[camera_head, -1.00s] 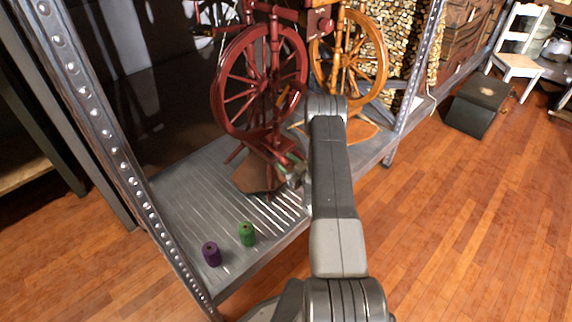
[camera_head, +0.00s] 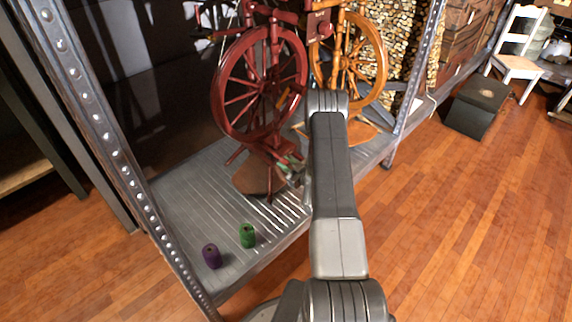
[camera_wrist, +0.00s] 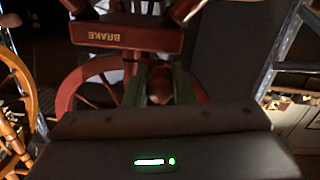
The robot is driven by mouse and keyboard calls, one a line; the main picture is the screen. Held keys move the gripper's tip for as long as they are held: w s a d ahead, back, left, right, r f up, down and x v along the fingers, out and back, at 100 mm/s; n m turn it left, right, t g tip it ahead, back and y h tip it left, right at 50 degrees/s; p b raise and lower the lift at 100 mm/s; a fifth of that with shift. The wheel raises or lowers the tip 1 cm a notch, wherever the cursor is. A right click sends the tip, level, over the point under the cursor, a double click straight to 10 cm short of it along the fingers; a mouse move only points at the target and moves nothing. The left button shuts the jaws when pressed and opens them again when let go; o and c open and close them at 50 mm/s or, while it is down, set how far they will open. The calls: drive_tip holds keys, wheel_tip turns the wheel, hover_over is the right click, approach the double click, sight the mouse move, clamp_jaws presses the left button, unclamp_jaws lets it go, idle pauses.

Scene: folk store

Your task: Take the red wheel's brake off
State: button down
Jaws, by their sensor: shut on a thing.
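The red spinning wheel (camera_head: 260,85) stands upright on the grey metal shelf. Its red bar lettered BRAKE (camera_wrist: 127,36) shows upside down at the top of the wrist view. My gripper (camera_wrist: 160,88) is just below this bar in that view, with green-padded fingers shut on a small reddish-brown knob (camera_wrist: 158,92). In the head view my gripper (camera_head: 288,166) is at the red wheel's lower right, largely hidden by my arm. The grip itself is dim, and the brake's setting cannot be told.
An orange-brown spinning wheel (camera_head: 350,60) stands close on the right. A purple spool (camera_head: 211,256) and a green spool (camera_head: 247,236) are on the shelf (camera_head: 185,205) in front. Metal posts (camera_head: 95,105) frame the shelf.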

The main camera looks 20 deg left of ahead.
sight(285, 160)
wheel_tip(285, 160, up, 2)
drive_tip(key=h+p, duration=0.1)
drive_tip(key=g+h, duration=0.1)
drive_tip(key=shift+r+h+p, duration=0.25)
drive_tip(key=shift+h+p, duration=0.05)
drive_tip(key=shift+p, duration=0.05)
drive_tip(key=shift+a+r+g+h+p, duration=0.25)
drive_tip(key=shift+r+g+h+p, duration=0.45)
drive_tip(key=shift+h+p, duration=0.4)
drive_tip(key=c, duration=1.2)
unclamp_jaws()
drive_tip(key=shift+c, duration=0.2)
drive_tip(key=shift+r, duration=0.1)
drive_tip(key=p+v, duration=0.2)
drive_tip(key=v, duration=1.1)
drive_tip(key=shift+d+r, duration=0.2)
drive_tip(key=shift+r, duration=0.05)
drive_tip(key=shift+s, duration=0.1)
